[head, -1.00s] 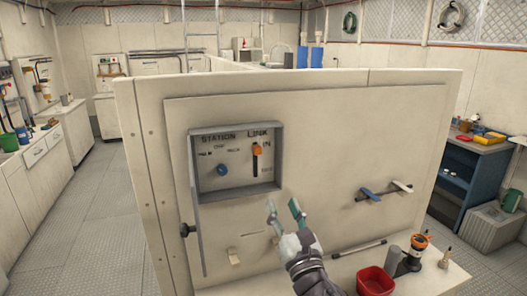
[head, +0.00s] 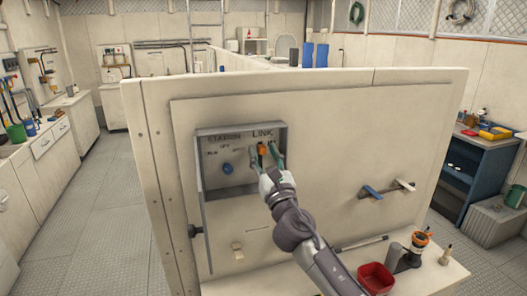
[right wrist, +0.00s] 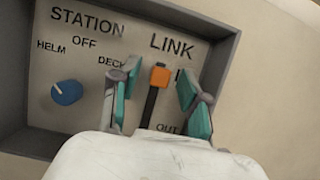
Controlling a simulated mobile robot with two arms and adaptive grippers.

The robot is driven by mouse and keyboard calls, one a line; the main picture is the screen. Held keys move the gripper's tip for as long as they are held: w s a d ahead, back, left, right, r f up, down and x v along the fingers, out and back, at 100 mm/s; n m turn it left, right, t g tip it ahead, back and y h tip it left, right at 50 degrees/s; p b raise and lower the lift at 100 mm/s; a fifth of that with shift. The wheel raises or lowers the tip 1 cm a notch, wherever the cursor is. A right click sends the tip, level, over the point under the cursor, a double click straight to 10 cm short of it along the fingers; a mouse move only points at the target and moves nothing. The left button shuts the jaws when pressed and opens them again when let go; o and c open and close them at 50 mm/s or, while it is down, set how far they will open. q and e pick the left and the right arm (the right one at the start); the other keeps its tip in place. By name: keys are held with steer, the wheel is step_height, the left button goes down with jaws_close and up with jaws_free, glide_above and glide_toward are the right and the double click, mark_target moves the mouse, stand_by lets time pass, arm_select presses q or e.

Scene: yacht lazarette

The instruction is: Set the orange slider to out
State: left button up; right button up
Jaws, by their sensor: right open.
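The orange slider (right wrist: 159,76) sits at the upper end of its dark vertical slot, near the IN label, in the LINK part of a recessed grey panel box (head: 196,165). It also shows in the head view (head: 262,149). The OUT label lies by the lower end of the slot. My right gripper (head: 264,153) is open, and in the right wrist view its teal-padded fingers (right wrist: 155,92) stand on either side of the slider, with gaps visible. The lower slot is partly hidden by the gripper. My left gripper is not in view.
A blue STATION knob (right wrist: 67,92) is left of the slider in the same box. The box's raised rim surrounds the panel. Blue and white levers (head: 372,192) are on the wall to the right. A red bin (head: 375,277) stands on the ledge below.

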steer(key=shift+w+a+r, duration=0.1)
steer(key=shift+w, duration=0.15)
jaws_close()
step_height(320, 180, down, 8)
steer(key=b, duration=0.7)
steer(key=shift+r, duration=0.15)
